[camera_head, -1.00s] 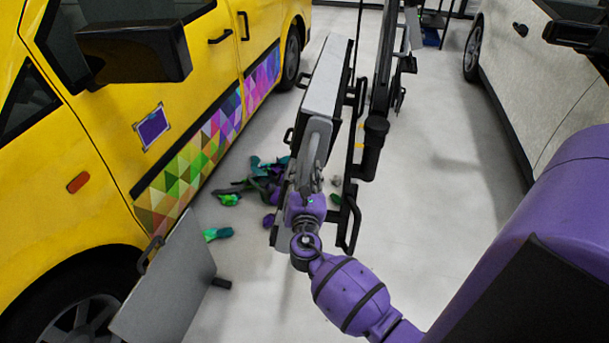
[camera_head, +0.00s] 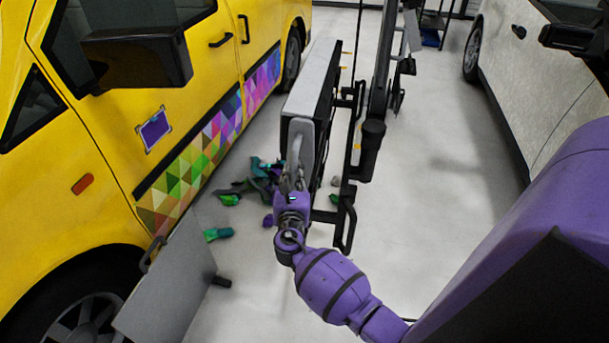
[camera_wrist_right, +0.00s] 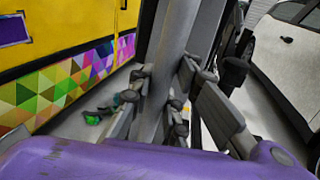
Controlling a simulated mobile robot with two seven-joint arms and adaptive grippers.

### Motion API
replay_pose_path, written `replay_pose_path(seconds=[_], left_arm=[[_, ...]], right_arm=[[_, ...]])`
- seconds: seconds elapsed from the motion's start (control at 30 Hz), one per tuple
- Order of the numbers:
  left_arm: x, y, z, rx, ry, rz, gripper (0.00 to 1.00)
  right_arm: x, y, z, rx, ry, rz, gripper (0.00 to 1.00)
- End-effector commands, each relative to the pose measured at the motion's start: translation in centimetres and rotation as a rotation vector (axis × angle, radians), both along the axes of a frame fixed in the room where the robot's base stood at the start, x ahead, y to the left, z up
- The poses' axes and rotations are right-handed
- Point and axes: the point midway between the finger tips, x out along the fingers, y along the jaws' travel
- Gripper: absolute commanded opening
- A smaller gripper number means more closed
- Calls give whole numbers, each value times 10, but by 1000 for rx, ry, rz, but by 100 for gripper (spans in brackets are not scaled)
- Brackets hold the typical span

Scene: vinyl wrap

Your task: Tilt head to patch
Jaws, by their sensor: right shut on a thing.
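The patch (camera_head: 154,130) is a small purple square with a pale frame on the yellow van's door, left of centre in the head view; part of it shows at the left of the wrist view (camera_wrist_right: 12,30). The head (camera_head: 312,85) looks like a long grey panel with dark edges and black handles, standing apart from the van. My right gripper (camera_head: 296,165) is shut on its grey near end; the exact grip is partly hidden. In the wrist view the fingers (camera_wrist_right: 160,105) surround a grey upright bar. My left gripper is not in view.
A black stand post (camera_head: 373,140) is right of the head. A grey panel (camera_head: 170,285) stands by the van's front wheel. Green and purple scraps (camera_head: 255,185) lie on the floor.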

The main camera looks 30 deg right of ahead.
Motion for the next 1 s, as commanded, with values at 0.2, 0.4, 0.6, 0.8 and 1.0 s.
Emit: replay_pose_path(seconds=[0.2, 0.4, 0.6, 0.8, 1.0], left_arm=[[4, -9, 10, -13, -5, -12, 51], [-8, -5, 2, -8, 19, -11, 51], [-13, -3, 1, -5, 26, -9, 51], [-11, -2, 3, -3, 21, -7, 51], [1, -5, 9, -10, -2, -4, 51]], right_arm=[[17, 20, 3, -73, 74, 9, 0], [16, 22, -1, -74, 80, 11, 0], [16, 21, -1, -74, 80, 11, 29], [16, 19, 0, -75, 78, 8, 36], [14, 20, 0, -76, 79, 7, 36]])
